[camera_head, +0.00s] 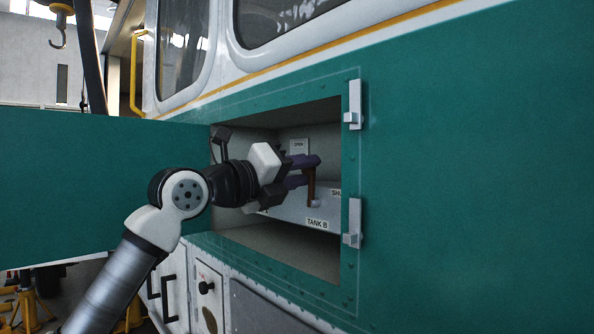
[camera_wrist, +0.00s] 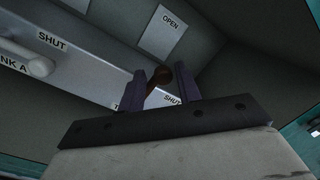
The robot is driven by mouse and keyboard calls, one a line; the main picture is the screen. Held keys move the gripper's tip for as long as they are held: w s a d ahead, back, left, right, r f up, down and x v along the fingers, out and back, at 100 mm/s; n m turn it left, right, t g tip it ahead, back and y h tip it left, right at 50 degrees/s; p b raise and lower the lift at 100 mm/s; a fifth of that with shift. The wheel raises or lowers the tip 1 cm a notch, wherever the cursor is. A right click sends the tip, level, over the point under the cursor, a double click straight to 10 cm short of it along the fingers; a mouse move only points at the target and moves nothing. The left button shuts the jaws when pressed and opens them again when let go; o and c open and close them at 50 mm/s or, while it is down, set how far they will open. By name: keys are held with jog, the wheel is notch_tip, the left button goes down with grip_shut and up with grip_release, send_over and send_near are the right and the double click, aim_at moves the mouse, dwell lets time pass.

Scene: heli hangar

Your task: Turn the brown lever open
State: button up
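The brown lever (camera_head: 311,187) hangs roughly upright in an open recess in the green vehicle side, beside the TANK B label (camera_head: 317,224). My gripper (camera_head: 308,170) reaches into the recess with its two purple fingers at the lever's upper part. In the wrist view the brown lever (camera_wrist: 157,99) shows between the spread fingers of my gripper (camera_wrist: 161,78), with a gap visible. Whether either finger touches it is unclear. A SHUT label (camera_wrist: 172,100) is near the lever, and an OPEN plate (camera_wrist: 162,31) is on the wall behind.
A pale handle (camera_wrist: 35,63) by the TANK A label is at the left in the wrist view.

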jog(key=shift+o, duration=0.4)
jog(key=shift+a+r, duration=0.1)
jog(key=shift+a, duration=0.1)
jog(key=b+v, duration=0.3)
jog(key=v, duration=1)
jog(key=shift+s+a+b, duration=0.2)
jog(key=shift+s+b, duration=0.05)
jog(key=shift+b, duration=0.1)
